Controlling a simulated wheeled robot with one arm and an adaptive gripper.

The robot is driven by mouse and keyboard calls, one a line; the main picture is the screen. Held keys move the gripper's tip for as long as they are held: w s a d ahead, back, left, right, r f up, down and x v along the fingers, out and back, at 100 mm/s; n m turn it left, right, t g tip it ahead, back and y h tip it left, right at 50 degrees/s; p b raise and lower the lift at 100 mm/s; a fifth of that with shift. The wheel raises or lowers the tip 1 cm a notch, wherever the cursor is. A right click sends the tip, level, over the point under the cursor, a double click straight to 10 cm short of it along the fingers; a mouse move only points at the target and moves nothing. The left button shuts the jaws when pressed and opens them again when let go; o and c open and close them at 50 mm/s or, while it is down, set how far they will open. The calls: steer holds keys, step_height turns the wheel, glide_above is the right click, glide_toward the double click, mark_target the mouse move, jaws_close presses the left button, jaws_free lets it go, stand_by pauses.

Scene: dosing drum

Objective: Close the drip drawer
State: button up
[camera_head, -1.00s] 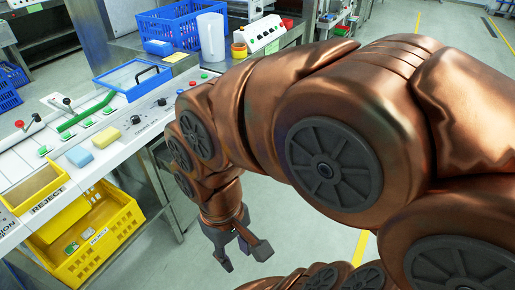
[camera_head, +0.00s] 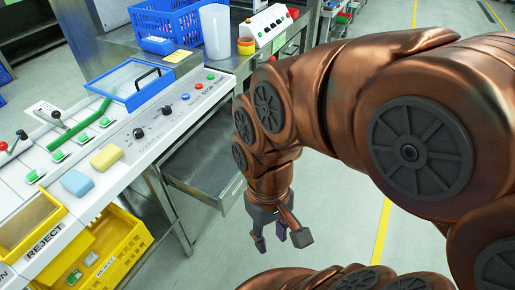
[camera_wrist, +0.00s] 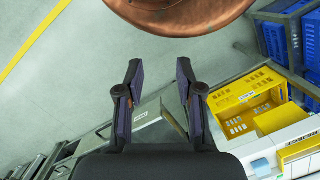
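The drip drawer (camera_head: 207,160) is a grey metal tray under the front of the white machine panel, in the head view. It sticks out from below the counter, so it stands open. My gripper (camera_head: 281,238) is in front of it and to its right, apart from it, pointing down. The two fingers are spread with nothing between them. The wrist view also shows my gripper (camera_wrist: 159,78) open and empty, above the floor. Grey metal edges show behind the fingers there, but I cannot tell which belong to the drawer.
A yellow reject bin (camera_head: 110,248) sits under the panel at lower left. A blue sponge (camera_head: 77,183) and a yellow sponge (camera_head: 106,157) lie on the panel. A blue-framed lid (camera_head: 135,82) and a blue crate (camera_head: 172,22) are behind. The floor (camera_head: 335,215) right of my gripper is clear.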

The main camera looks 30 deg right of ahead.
steer(key=w+a+f+m+t+y+b, duration=0.15)
steer(key=w+f+y+b, duration=0.3)
steer(key=w, duration=0.45)
steer(key=w+a+f+n+y+b, duration=0.1)
steer(key=w+a+f+y+b, duration=0.3)
steer(key=w, duration=0.4)
steer(key=w+d+f+m+t+y+b, duration=0.25)
steer(key=w+d+f+b, duration=0.2)
steer(key=w, duration=0.35)
steer(key=w+d+f+m+t+h+b, duration=0.1)
steer(key=w+d+f+m+t+b, duration=0.3)
steer(key=d, duration=0.6)
steer(key=w+d+f+m+t+h+b, duration=0.15)
steer(key=d+f+t, duration=0.35)
steer(key=d, duration=0.5)
steer(key=w+d+f+m+t+h+b, duration=0.1)
steer(key=w+d+f+m+t+b, duration=0.15)
steer(key=d+f, duration=0.6)
steer(key=shift+m, duration=0.4)
steer(key=shift+w+a+r, duration=0.1)
steer(key=shift+w+a, duration=0.3)
steer(key=shift+w, duration=0.65)
steer(key=shift+w+a+r, duration=0.1)
steer(key=shift+w+a, duration=0.3)
steer(key=shift+w, duration=0.65)
steer(key=shift+w+a+r, duration=0.1)
steer(key=shift+w+a, duration=0.3)
steer(key=shift+w, duration=0.65)
steer(key=shift+c, duration=0.5)
jaws_close()
